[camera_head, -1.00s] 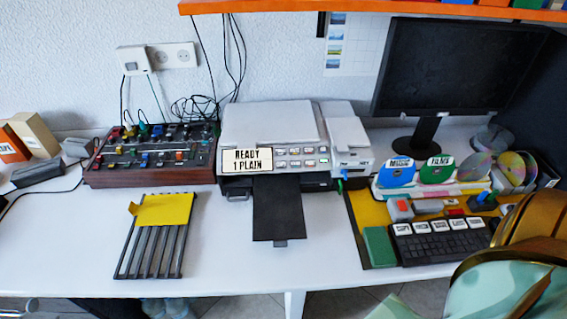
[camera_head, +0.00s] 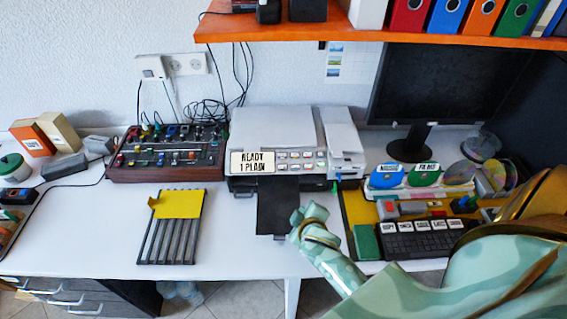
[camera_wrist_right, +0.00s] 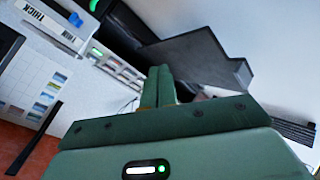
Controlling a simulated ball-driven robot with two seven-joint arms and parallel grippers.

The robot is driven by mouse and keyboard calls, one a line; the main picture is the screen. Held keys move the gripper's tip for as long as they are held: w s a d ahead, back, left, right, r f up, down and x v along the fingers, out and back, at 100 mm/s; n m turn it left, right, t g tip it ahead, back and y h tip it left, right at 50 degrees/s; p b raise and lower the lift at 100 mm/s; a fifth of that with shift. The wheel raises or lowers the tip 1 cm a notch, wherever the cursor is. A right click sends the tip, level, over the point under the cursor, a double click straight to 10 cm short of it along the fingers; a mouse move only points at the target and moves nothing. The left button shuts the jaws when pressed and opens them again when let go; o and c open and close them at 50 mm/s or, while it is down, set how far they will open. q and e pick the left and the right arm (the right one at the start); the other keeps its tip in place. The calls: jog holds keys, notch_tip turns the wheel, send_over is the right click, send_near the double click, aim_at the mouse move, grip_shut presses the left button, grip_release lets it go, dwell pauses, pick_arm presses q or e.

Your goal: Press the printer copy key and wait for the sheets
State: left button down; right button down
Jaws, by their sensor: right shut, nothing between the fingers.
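The white printer (camera_head: 272,122) stands on the desk against the wall. My right gripper (camera_head: 297,217) is at the tray's front right, below and apart from the key panel. In the right wrist view its fingers (camera_wrist_right: 158,86) are shut and empty, with the tray (camera_wrist_right: 190,55) beyond and the tilted printer at upper left. My left gripper is out of view.
A mixer board (camera_head: 168,153) and a slotted rack with a yellow plate (camera_head: 178,204) lie left of the printer. A keyboard (camera_head: 420,243), disc holders and a monitor (camera_head: 440,75) are on the right. An orange shelf (camera_head: 300,30) hangs above.

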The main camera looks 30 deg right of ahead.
aim_at(283, 167)
jog(key=w+d+r+t+h+p, duration=0.1)
jog(key=w+r+t, duration=0.3)
jog(key=w+r, duration=0.6)
jog(key=shift+w+r, duration=0.3)
jog(key=shift+w, duration=0.25)
jog(key=shift+d, duration=0.1)
jog(key=shift+w+d+f+b, duration=0.35)
jog(key=shift+w+f+b, duration=0.25)
jog(key=shift+f+b, duration=0.65)
jog(key=shift+w+d+f+b, duration=0.4)
jog(key=shift+w+f+b, duration=0.25)
jog(key=shift+f+b, duration=0.6)
jog(key=shift+w+d+f+b, duration=0.35)
jog(key=shift+w+f+b, duration=0.25)
jog(key=shift+f+b, duration=0.65)
jog(key=shift+f, duration=0.25)
jog(key=shift+w+d+f, duration=0.1)
jog(key=shift+w+f, duration=0.05)
jog(key=shift+f, duration=0.1)
